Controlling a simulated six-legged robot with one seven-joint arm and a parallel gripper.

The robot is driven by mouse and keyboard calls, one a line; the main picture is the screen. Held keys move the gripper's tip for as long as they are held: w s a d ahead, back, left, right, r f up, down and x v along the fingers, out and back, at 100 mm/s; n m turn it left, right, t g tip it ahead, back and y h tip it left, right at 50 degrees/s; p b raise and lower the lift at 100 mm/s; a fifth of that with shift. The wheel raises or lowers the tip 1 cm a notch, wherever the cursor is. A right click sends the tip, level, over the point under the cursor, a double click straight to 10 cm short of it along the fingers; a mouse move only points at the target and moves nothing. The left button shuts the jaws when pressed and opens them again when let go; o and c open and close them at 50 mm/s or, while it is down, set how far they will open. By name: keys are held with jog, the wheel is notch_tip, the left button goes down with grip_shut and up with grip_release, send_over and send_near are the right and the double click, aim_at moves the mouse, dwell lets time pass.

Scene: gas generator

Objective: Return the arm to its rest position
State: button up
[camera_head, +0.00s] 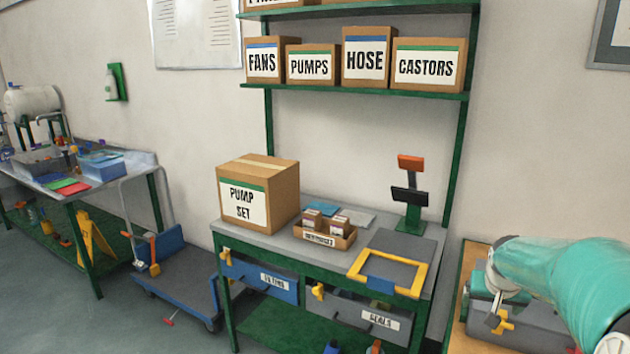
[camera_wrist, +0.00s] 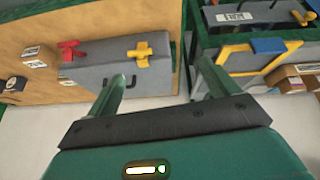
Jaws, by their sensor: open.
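My gripper (camera_wrist: 160,88) shows in the wrist view with its two green fingers spread apart. Nothing is between them. Beyond the fingers is a grey generator-like box (camera_wrist: 100,58) with a red handle (camera_wrist: 70,50) and a yellow cross-shaped handle (camera_wrist: 139,55). The fingers look apart from it, though the left fingertip overlaps its lower edge in the picture. In the head view my teal arm (camera_head: 565,275) reaches in at the right edge, in front of the grey box (camera_head: 540,325). My fingertips cannot be made out clearly there.
A green-framed bench (camera_head: 290,240) in the head view holds a PUMP SET carton (camera_head: 275,185), a small parts tray (camera_head: 322,238) and a scale-like stand (camera_head: 410,195). A blue cart (camera_head: 185,285) and another bench (camera_head: 140,165) stand left. Open floor lies at lower left.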

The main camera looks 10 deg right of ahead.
jog(key=s+a+r+n, duration=0.2)
jog(key=s+a+r, duration=0.15)
jog(key=a, duration=0.65)
jog(key=s+a+r+n, duration=0.1)
jog(key=s+a+r, duration=0.3)
jog(key=a, duration=0.5)
jog(key=s+a+f+n+t+y, duration=0.1)
jog(key=s+a+n+y, duration=0.1)
jog(key=s+a, duration=0.8)
jog(key=s+y, duration=0.1)
jog(key=s, duration=0.1)
jog(key=shift+s+a+f+n, duration=0.3)
jog(key=shift+s+f, duration=0.05)
jog(key=c, duration=1)
jog(key=shift+d, duration=0.25)
jog(key=shift+c, duration=0.6)
